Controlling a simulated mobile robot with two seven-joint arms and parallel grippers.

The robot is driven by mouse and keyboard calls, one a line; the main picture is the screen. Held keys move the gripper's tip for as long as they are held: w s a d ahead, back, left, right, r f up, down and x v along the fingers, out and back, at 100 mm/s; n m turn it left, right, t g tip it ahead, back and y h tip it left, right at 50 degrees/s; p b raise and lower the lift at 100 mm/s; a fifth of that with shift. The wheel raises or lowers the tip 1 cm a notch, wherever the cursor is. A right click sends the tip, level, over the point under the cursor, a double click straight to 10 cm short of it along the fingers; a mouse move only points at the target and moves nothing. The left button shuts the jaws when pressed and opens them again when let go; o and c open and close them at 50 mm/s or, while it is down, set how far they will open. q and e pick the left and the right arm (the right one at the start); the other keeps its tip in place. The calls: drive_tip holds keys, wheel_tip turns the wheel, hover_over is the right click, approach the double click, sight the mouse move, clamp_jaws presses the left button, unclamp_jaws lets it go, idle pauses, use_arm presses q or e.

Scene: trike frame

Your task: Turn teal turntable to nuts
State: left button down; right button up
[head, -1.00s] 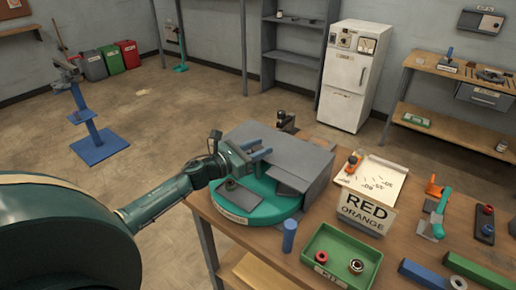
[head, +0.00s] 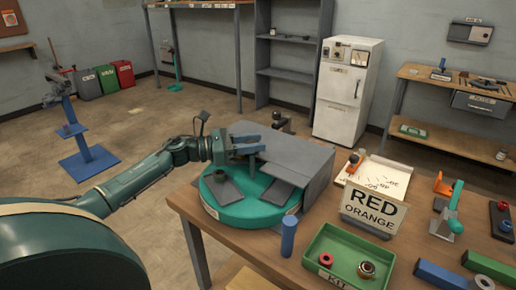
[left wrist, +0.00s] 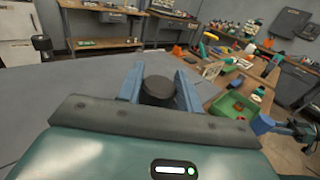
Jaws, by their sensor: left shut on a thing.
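The teal turntable (head: 240,212) sits near the table's left corner and carries upright grey panels and flat grey plates. A pale label (head: 210,211) is on its rim, its text too small to read. My left gripper (head: 262,146) is over the turntable's back part. The left wrist view shows a dark round knob (left wrist: 158,91) between its two blue-grey fingers, and they are shut on it. A large grey housing (head: 298,160) hides the turntable's far right part. A dark arm-like part, perhaps my right arm, shows at the left wrist view's right edge; its jaws are unclear.
A blue cylinder (head: 289,236) stands just in front of the turntable. A green tray (head: 322,244) with a red ring and a metal part lies to its right. A RED ORANGE sign (head: 374,209) stands behind the tray. Tools fill the table's right side.

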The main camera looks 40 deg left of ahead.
use_arm(q)
drive_tip(key=c, duration=1)
unclamp_jaws()
drive_tip(key=shift+o, duration=0.2)
drive_tip(key=shift+s+a+f, duration=0.1)
drive_tip(key=shift+s+a, duration=0.35)
drive_tip(key=b+v, duration=0.1)
drive_tip(key=v, duration=1.1)
